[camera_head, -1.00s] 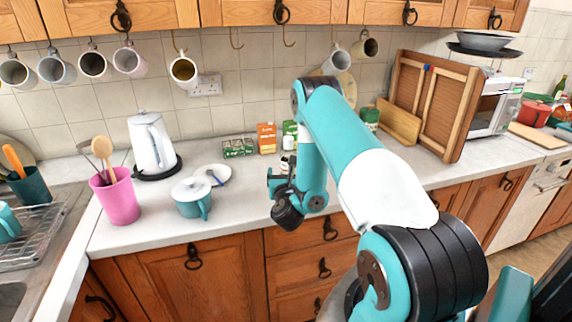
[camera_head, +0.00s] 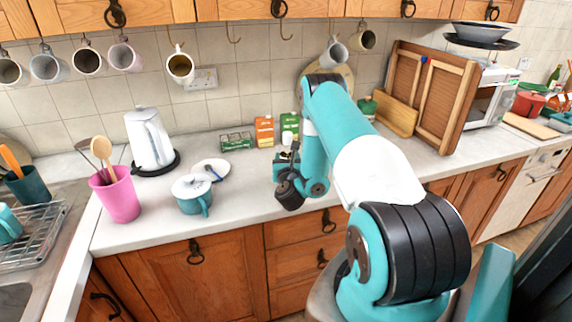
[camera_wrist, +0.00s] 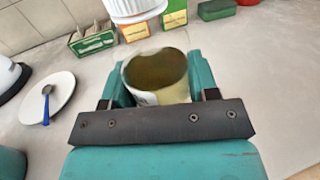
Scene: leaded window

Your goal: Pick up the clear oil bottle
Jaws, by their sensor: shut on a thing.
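The clear oil bottle (camera_wrist: 172,94) is between the two teal fingers of my gripper (camera_wrist: 157,80) in the wrist view. Olive-yellow oil and part of a white label show through its clear wall. A white ribbed cap (camera_wrist: 136,8), which looks like the bottle's own, is cut off by the top edge of that view. My gripper is shut on the bottle, with a finger on each side. In the head view my gripper (camera_head: 287,165) is over the counter, in front of the small boxes. The bottle is hard to make out there.
An orange box (camera_head: 264,131), a green box (camera_head: 289,127) and a low green crate (camera_head: 236,142) stand behind. A white plate (camera_head: 219,164), teal pot (camera_head: 190,186) and white kettle (camera_head: 148,140) are to the left. The counter to the right is fairly clear.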

